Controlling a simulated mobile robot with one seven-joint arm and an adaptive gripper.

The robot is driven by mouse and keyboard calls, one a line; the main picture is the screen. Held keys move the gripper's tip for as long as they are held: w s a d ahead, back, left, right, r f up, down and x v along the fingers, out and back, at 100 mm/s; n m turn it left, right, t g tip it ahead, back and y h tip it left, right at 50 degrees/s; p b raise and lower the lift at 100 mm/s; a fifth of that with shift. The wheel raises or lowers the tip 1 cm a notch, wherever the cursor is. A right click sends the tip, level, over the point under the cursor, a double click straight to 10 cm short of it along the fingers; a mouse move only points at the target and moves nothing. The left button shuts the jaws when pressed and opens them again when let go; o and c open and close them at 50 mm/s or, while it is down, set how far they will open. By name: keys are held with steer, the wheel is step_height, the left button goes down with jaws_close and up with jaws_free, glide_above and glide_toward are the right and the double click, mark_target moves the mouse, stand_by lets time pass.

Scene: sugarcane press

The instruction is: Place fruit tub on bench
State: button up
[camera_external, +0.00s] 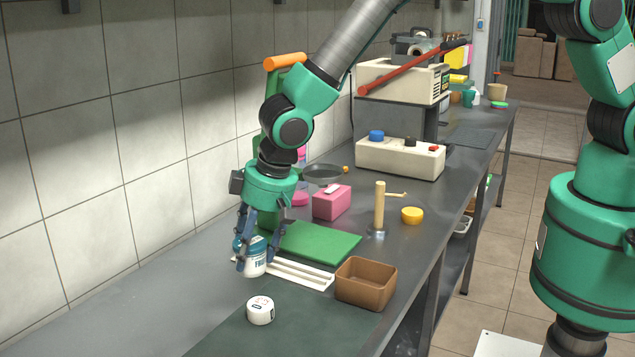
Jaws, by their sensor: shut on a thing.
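My gripper (252,265) points down over the near left part of the grey bench (165,285). Its dark fingers are shut around a white and blue tub with lettering on its side, the fruit tub (256,264). The tub is upright, and its top is partly hidden by the fingers. I cannot tell whether its base touches the bench. It is beside the left end of a white slotted rack and the green board.
A white round tub (261,310) stands on a dark green mat (300,335) in front. A brown box (366,283), a white slotted rack (297,276), a green board (318,243) and a wooden pestle (379,208) are to the right. The bench is clear at left; a tiled wall is behind.

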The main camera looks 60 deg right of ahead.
steer(key=s+d+r+m+p, duration=0.1)
steer(key=d+r, duration=0.4)
steer(key=s+d+r+m+p, duration=0.1)
steer(key=s+d+r+p, duration=0.1)
steer(key=d+r, duration=0.4)
steer(key=s+d+r+m+h+p, duration=0.1)
steer(key=d+r+p, duration=0.1)
steer(key=d+r, duration=0.3)
steer(key=shift+s+d+r, duration=0.25)
steer(key=w+d+r+n+y+b, duration=0.1)
steer(key=w+d+n, duration=0.15)
steer(key=d, duration=0.75)
steer(key=w+d+r+n, duration=0.1)
steer(key=w+d+n, duration=0.15)
steer(key=d, duration=0.85)
steer(key=w+d+f+m+b, duration=0.2)
steer(key=d+f+m+b, duration=0.25)
steer(key=d+f, duration=1)
steer(key=shift+s+d+f+m+g+h+b, duration=0.55)
steer(key=shift+s+d+m, duration=1.2)
steer(key=shift+s, duration=2.7)
steer(key=shift+s+d+f+m+g+h+b, duration=0.25)
steer(key=shift+s+d+f+m+h, duration=0.5)
steer(key=shift+s+m, duration=2.9)
steer(key=shift+s+d+f+m+g+h+b, duration=0.45)
steer(key=shift+s+d+m, duration=0.85)
steer(key=shift+s, duration=4)
steer(key=shift+a+f+h, duration=0.15)
steer(key=shift+a+h, duration=0.05)
steer(key=shift+h, duration=0.05)
